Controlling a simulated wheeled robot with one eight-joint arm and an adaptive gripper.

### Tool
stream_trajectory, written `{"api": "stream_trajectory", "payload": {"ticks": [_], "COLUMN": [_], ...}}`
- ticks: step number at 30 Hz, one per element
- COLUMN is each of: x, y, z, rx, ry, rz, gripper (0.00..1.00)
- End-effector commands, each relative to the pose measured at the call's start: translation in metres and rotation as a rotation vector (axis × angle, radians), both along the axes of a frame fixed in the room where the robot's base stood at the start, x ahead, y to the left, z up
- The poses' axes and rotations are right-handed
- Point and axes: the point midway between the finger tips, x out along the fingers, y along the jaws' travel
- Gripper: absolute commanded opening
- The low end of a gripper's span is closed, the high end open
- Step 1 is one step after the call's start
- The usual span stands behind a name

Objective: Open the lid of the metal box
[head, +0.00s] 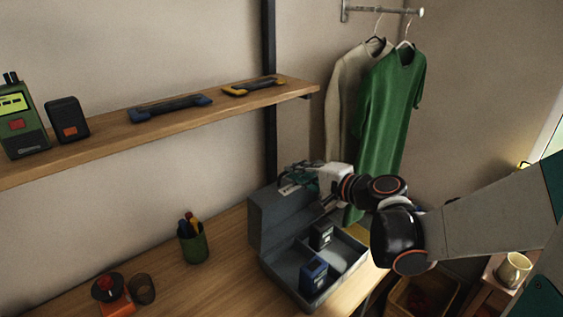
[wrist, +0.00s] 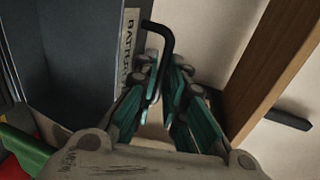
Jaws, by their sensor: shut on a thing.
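The grey metal box (head: 275,278) stands on the wooden table with its inside showing. Its lid (head: 275,222) stands raised, roughly upright, at the back left of the box. My gripper (head: 298,178) is at the lid's top edge. In the wrist view, my gripper (wrist: 165,72) is shut on the black bent handle (wrist: 166,38), beside a pale label reading "BATTERI…" on the grey lid (wrist: 85,50). The fingers hide part of the handle. Two dark battery-like blocks sit in the box, one at the front (head: 314,275) and one farther back (head: 321,236).
A wooden shelf (head: 110,140) with a green device (head: 20,120) and tools runs above the table. A pen cup (head: 193,244), a red-topped item (head: 107,288) and a dark cup (head: 142,289) stand left. Hanging shirts (head: 385,110) are behind my arm.

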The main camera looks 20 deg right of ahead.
Motion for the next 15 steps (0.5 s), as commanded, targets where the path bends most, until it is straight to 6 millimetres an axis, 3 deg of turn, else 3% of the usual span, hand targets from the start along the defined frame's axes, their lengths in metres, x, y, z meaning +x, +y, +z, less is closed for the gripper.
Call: {"api": "stream_trajectory", "payload": {"ticks": [1,10,11,15], "x": [-0.0067,-0.0075,-0.0074,-0.0070], "y": [0.0014,0.0022,0.0023,0.0021], "z": [-0.0078,-0.0089,-0.0089,-0.0084], "rx": [-0.011,-0.011,-0.011,-0.011], "ry": [0.011,0.010,0.011,0.010], "rz": [0.008,0.011,0.011,0.011], "gripper": [0.00,0.00,0.17,0.17]}}
